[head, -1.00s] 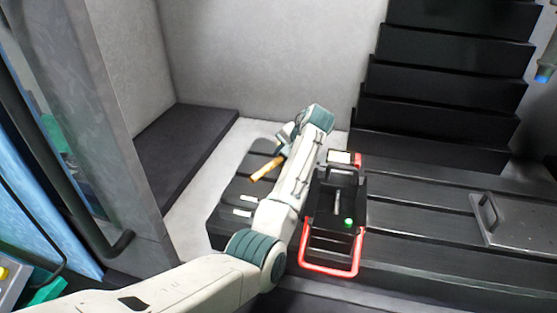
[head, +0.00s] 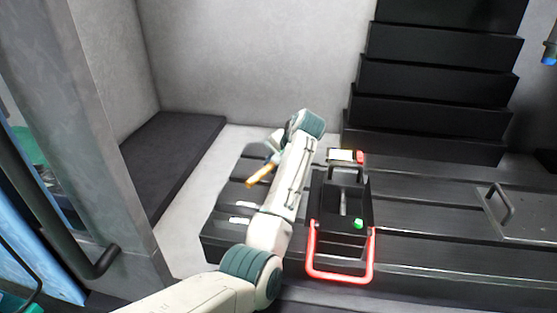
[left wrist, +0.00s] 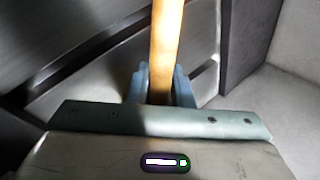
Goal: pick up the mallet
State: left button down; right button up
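The mallet shows as an orange-brown wooden handle (head: 261,174) over the dark slotted table, left of my left forearm in the head view. Its head cannot be made out there. In the left wrist view the handle (left wrist: 166,42) runs from between the fingers up past the top edge. My left gripper (left wrist: 160,86) has a blue-grey finger close against each side of the handle and looks shut on it. In the head view the left gripper (head: 276,146) is partly hidden by its own wrist.
A black caddy with a red handle (head: 340,276) and a green knob (head: 358,224) stands just right of my left arm. Black stepped covers (head: 435,85) rise behind. A plate with a grip (head: 525,215) lies at the right. A grey door frame (head: 85,130) borders the left.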

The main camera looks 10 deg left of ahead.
jog(key=shift+s+d, duration=0.1)
jog(key=shift+d, duration=0.1)
